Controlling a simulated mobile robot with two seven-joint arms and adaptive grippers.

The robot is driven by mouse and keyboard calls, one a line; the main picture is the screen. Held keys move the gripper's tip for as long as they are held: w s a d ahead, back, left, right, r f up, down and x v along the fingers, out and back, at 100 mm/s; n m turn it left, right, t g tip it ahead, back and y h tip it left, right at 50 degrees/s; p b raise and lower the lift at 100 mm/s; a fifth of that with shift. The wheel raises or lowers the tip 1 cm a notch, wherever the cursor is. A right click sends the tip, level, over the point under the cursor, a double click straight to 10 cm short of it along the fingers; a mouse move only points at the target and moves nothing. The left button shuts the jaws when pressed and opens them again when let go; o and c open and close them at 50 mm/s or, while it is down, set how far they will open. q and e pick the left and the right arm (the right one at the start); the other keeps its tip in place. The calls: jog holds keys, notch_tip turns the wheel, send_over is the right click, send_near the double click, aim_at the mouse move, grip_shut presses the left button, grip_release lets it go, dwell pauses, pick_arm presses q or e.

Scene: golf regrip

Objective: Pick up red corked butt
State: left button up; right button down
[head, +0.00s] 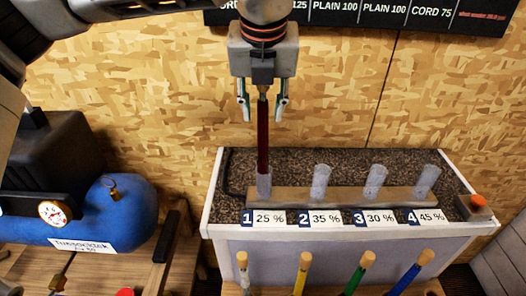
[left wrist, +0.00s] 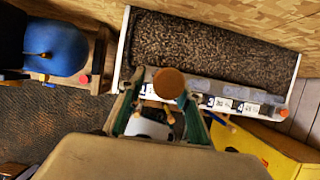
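The red corked butt (head: 263,140) stands upright in the clear cup at the slot labelled 1, 25 %. Its cork end shows as a brown disc in the left wrist view (left wrist: 170,83). My left gripper (head: 263,106) points down over it, with one finger on each side of the top of the butt. The fingers are apart, with gaps to the butt on both sides. In the left wrist view the gripper (left wrist: 160,117) also shows its fingers spread, near the cork. My right gripper is not in view.
Clear cups (head: 321,182) at slots 2, 3 and 4 look empty. Several corked butts, including yellow (head: 301,277), green (head: 356,278) and blue (head: 405,279), stand in front of the grey bin (head: 340,255). A blue air tank (head: 115,215) is left. An orange button (head: 478,201) is right.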

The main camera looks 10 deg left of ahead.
aim_at(263, 116)
pick_arm(q)
jog(key=shift+x, duration=1.6)
jog(key=shift+c, duration=0.4)
grip_shut()
jog(key=shift+r, duration=0.15)
